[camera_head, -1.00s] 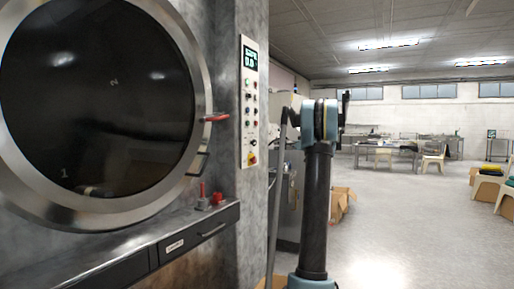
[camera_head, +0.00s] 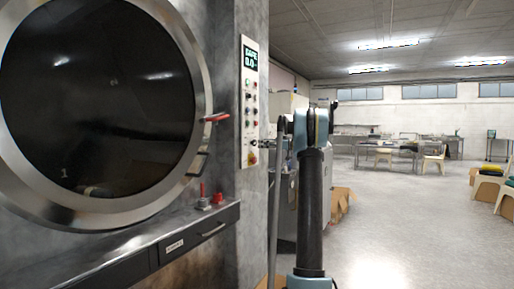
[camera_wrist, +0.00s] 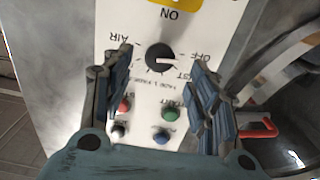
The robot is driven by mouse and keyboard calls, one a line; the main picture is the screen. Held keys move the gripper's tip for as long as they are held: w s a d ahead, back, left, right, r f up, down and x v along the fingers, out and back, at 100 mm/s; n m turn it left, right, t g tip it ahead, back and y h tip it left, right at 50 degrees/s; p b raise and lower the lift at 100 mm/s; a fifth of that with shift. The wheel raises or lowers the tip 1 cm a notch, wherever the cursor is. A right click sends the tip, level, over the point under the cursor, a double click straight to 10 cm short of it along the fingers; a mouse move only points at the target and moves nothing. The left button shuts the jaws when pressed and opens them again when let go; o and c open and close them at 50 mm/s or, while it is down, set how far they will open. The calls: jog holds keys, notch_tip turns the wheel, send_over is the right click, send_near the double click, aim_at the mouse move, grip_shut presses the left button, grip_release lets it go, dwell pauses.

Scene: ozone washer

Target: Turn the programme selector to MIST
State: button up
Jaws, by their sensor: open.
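The programme selector, a round black knob (camera_wrist: 160,58) with a white pointer line, shows upside down on the white control panel (camera_wrist: 70,30). The pointer points to the right of the wrist view, near the OFF lettering and a partly hidden label ending in "ST". AIR is printed on the knob's left. My gripper (camera_wrist: 158,62) is open, with one finger on each side of the knob. I cannot tell whether a finger touches it. In the head view my gripper (camera_head: 268,144) reaches the lower part of the panel (camera_head: 250,85) from the right.
Red, green, white and blue buttons (camera_wrist: 168,138) lie between the fingers, nearer the palm. A yellow plate (camera_wrist: 183,10) marked ON lies beyond the knob. A red door handle (camera_head: 216,118) stands out left of the panel.

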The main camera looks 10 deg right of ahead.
aim_at(255, 143)
jog(key=shift+x, duration=2.8)
jog(key=c, duration=1.1)
jog(key=shift+d, duration=0.2)
jog(key=shift+a, duration=0.15)
